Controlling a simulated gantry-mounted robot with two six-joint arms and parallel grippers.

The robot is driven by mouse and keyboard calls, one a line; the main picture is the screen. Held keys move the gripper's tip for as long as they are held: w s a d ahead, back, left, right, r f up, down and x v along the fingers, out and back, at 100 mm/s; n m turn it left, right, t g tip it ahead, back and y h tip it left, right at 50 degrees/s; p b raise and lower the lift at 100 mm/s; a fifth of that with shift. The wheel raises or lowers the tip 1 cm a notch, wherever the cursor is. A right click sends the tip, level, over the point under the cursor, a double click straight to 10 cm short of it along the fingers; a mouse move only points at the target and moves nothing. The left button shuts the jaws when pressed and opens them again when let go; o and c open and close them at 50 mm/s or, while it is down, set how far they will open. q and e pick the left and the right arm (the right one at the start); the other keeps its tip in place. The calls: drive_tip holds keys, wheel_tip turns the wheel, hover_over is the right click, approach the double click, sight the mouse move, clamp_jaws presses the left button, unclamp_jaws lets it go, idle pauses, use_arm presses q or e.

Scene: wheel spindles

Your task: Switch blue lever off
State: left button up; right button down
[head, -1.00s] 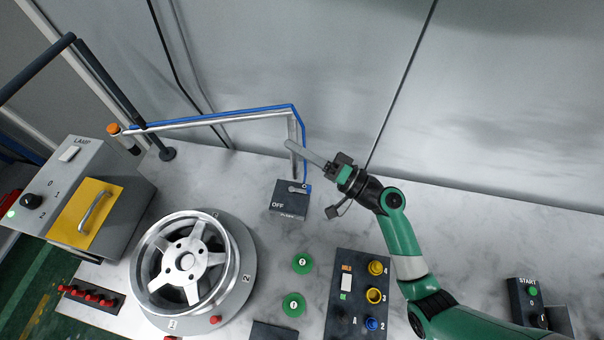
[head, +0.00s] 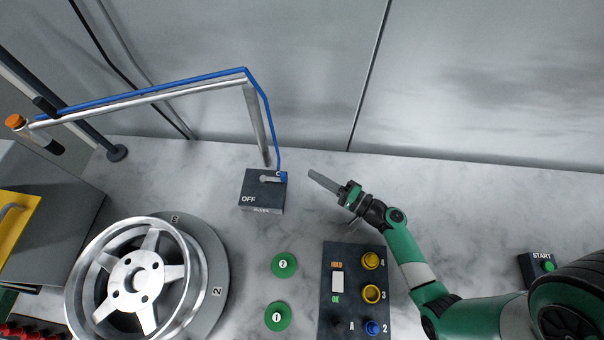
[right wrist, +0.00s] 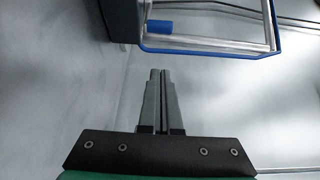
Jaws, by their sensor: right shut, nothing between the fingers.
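The dark switch box (head: 262,205), marked OFF at its left, stands on the bench in the head view. Its small blue lever (head: 283,176) sits at the right end of the pale slot, away from the OFF mark. My right gripper (head: 312,175) is shut and empty, a short way right of the lever and not touching it. In the right wrist view, the fingers (right wrist: 160,76) are together, with a blue piece (right wrist: 158,27), seemingly the lever, ahead of the tips beside the dark box (right wrist: 118,20). My left gripper is not in view.
A metal pole with a blue hose (head: 245,72) rises behind the box. A silver wheel (head: 130,280) stands at lower left. Green buttons (head: 283,265) and a dark button panel (head: 345,260) lie in front.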

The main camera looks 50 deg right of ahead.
sight(273, 177)
drive_tip(key=w, duration=0.8)
drive_tip(key=shift+w+a+f+b, duration=0.1)
drive_tip(key=shift+w+a+b, duration=0.15)
drive_tip(key=shift+w+b, duration=0.1)
drive_tip(key=shift+s+a+p, duration=0.25)
drive_tip(key=shift+s+a, duration=0.1)
drive_tip(key=shift+a, duration=0.25)
drive_tip(key=shift+s+a+p, duration=0.2)
drive_tip(key=shift+s+a, duration=0.15)
drive_tip(key=shift+a, duration=0.25)
drive_tip(key=shift+s+a, duration=0.25)
drive_tip(key=shift+a, duration=0.05)
